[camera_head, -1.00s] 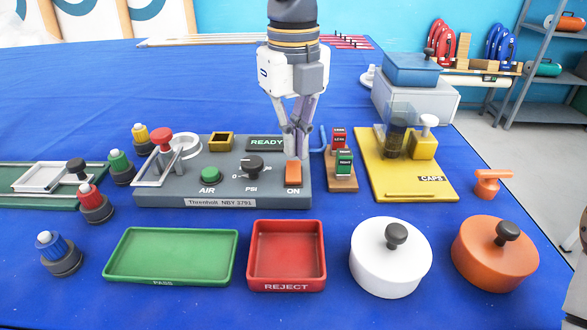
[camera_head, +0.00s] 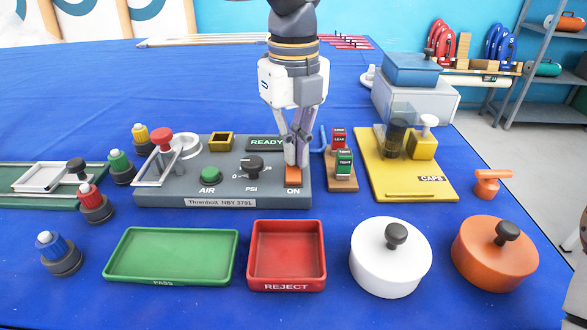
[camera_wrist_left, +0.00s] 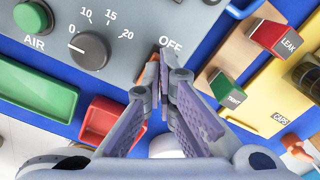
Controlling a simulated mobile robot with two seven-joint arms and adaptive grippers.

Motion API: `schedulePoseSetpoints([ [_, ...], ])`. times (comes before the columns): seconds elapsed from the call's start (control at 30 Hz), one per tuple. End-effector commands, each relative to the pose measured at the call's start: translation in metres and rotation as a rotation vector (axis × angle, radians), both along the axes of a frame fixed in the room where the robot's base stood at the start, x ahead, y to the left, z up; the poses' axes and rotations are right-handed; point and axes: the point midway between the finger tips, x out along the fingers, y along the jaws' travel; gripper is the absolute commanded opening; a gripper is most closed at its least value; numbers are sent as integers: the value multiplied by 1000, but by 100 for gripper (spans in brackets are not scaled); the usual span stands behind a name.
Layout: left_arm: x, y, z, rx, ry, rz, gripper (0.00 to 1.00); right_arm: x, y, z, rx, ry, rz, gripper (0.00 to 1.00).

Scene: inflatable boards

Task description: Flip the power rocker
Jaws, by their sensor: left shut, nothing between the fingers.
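The orange power rocker (camera_head: 293,178) sits at the right end of the grey control panel (camera_head: 222,183), above the label ON. My left gripper (camera_head: 297,165) points down with its fingers shut and empty. Its fingertips are at the rocker's far part, and I cannot tell whether they press on it. In the left wrist view the shut fingertips (camera_wrist_left: 162,58) are beside the label OFF and hide most of the rocker.
The panel carries a PSI knob (camera_head: 250,165), a green AIR button (camera_head: 210,174) and a READY sign (camera_head: 266,143). LEAK and TIGHT stamps (camera_head: 343,163) stand close on the right. Green (camera_head: 112,262) and red (camera_head: 256,277) trays lie in front.

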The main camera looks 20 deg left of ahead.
Motion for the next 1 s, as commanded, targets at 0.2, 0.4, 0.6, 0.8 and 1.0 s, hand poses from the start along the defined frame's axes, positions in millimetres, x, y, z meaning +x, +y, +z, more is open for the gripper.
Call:
schedulePoseSetpoints([
  [0.2,0,0,-3,1,1,0,0,0,0,0,0,0,0,40],
  [0.4,0,0,-6,1,1,0,0,0,0,0,0,0,0,40],
  [0.6,0,0,-10,0,1,0,0,0,0,0,0,0,0,40],
  [0.8,0,0,1,1,0,0,0,2,0,2,0,-9,0,40],
  [1.0,0,0,24,1,-4,1,0,6,0,6,0,-24,0,40],
])
